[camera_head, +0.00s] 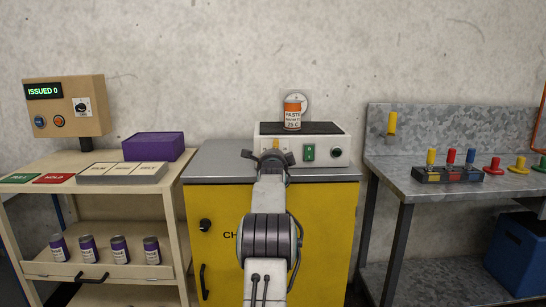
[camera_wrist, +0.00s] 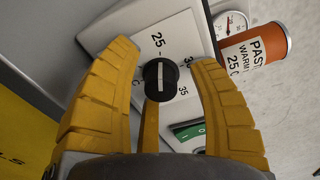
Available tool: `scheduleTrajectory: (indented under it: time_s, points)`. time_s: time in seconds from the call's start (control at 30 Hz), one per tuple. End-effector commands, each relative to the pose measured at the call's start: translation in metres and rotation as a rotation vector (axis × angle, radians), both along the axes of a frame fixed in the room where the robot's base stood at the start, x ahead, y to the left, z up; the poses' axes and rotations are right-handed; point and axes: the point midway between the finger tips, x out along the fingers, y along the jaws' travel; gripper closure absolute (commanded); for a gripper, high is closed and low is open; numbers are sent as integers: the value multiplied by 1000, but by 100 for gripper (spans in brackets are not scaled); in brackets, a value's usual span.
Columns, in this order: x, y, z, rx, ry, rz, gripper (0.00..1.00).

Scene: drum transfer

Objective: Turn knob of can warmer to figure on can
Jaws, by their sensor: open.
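The can warmer (camera_head: 334,136) is a pale box with a dark top on the yellow cabinet. On it stands an orange and white can (camera_head: 292,113); its label reads 25 C, also legible in the wrist view (camera_wrist: 240,55). The black knob (camera_wrist: 160,78) has a white line, which lies upright in the wrist picture; 25 is printed above it and 35 to its lower right. I cannot tell which end of the line is the pointer. My gripper (camera_head: 268,157) is open, its yellow fingers on either side of the knob with visible gaps. The knob is hidden in the head view.
A green switch (camera_head: 308,152) sits right of my gripper on the panel, near the right finger in the wrist view. A round gauge (camera_wrist: 230,25) is behind the can. A beige cart (camera_head: 60,162) stands left, a grey metal table (camera_head: 420,185) right.

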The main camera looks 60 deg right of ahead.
Motion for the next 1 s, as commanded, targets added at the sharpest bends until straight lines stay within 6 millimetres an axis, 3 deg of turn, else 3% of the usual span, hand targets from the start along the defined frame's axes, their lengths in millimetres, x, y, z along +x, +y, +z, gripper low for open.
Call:
scheduleTrajectory:
  time_s: [0.37,1.0]
  points:
    - [-9,16,2,1,1,-1,46]
    - [-44,81,4,0,0,1,46]
